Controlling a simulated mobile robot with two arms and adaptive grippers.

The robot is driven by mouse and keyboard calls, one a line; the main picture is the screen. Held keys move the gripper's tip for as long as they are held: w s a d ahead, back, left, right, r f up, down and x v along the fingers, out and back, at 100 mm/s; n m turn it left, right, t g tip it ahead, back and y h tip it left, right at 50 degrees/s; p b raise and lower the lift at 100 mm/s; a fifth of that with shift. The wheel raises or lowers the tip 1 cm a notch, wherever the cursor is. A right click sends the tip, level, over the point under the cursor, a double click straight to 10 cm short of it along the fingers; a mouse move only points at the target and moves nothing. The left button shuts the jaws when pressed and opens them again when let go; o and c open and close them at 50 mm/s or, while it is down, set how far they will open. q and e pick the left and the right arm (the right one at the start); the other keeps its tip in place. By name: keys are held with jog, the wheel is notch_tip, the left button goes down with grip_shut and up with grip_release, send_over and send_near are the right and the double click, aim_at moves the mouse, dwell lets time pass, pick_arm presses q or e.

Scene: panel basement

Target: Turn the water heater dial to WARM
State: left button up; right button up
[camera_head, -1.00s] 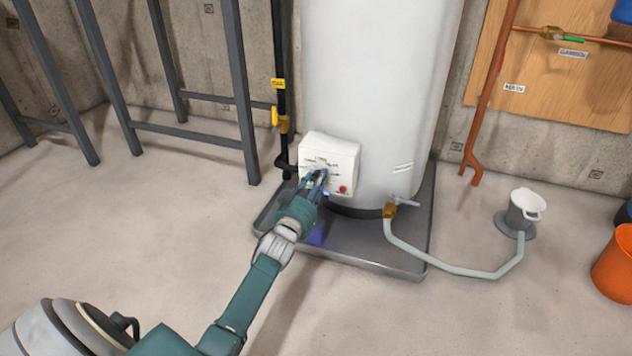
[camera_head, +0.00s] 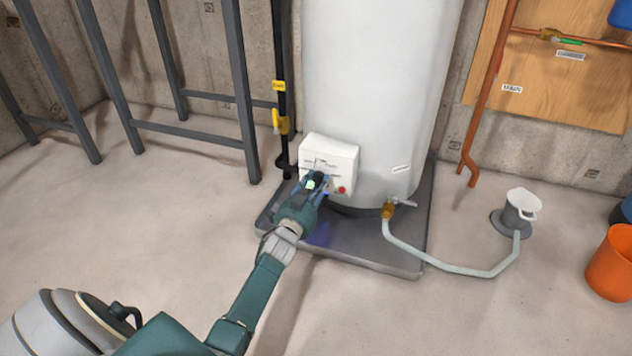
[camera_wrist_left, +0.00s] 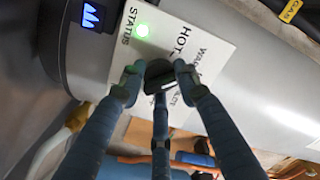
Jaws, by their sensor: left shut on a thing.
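The water heater (camera_head: 375,90) is a tall white cylinder. Its white control box (camera_head: 335,152) sits low on the front, with a red button (camera_head: 341,190) at its lower right. My left gripper (camera_head: 318,180) is at the front of the box and covers the dial in the head view. The dial's exact setting cannot be read. My right gripper is not in view.
The heater stands in a grey drain pan (camera_head: 380,258). A brass drain valve (camera_head: 388,209) with a pale hose is to the right of the box. A gas pipe with a yellow valve (camera_head: 280,122) is to the left. An orange bucket (camera_head: 610,265) stands far right. The floor in front is open.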

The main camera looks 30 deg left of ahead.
aim_at(315, 180)
pick_arm(q)
jog(key=shift+a+f, duration=0.1)
jog(key=shift+f, duration=0.15)
dwell(0.3)
jog(key=o, duration=1.1)
jog(key=shift+s, duration=0.1)
jog(key=shift+o, duration=0.2)
jog(key=shift+r, duration=0.1)
jog(key=shift+m, duration=0.3)
notch_tip(315, 180, up, 10)
jog(key=shift+f, duration=0.1)
